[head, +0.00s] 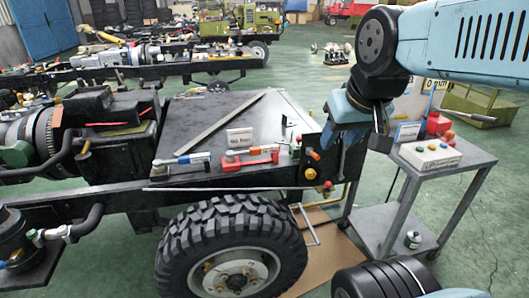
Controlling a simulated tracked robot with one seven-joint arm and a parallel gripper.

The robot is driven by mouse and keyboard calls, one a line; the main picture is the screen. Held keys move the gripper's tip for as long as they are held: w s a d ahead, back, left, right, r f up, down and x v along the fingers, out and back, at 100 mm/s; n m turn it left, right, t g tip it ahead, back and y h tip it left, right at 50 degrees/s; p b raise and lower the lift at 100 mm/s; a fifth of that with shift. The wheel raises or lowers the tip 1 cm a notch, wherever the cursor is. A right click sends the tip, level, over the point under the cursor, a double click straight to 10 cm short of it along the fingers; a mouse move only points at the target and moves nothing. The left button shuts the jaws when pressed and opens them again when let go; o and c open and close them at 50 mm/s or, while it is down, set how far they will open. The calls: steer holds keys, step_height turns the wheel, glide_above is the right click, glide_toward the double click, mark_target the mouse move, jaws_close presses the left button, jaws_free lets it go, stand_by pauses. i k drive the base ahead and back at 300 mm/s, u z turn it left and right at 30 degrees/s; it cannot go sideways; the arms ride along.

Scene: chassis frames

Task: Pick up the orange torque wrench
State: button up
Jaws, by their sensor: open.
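A torque wrench (182,158) with a blue grip, a silver shaft and a small orange end lies on the dark top plate (190,120) of the chassis, near its front edge. To its right on the plate lies a red tool (250,160) with a silver part; I cannot tell its exact kind. My gripper (360,150) hangs at the right, between the plate and a grey cart. It points down and is apart from both tools. Its fingers look open and empty, though its tips are partly hard to make out.
A white label card (240,138) stands behind the red tool. A long metal bar (218,120) lies across the plate. Knobs (314,155) stick out at the plate's right end. A big tyre (230,245) is below. The grey cart (455,160) carries a button box and red items.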

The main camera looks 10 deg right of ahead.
mark_target(230, 155)
steer(key=u, duration=0.2)
steer(key=i, duration=0.9)
steer(key=z, duration=0.1)
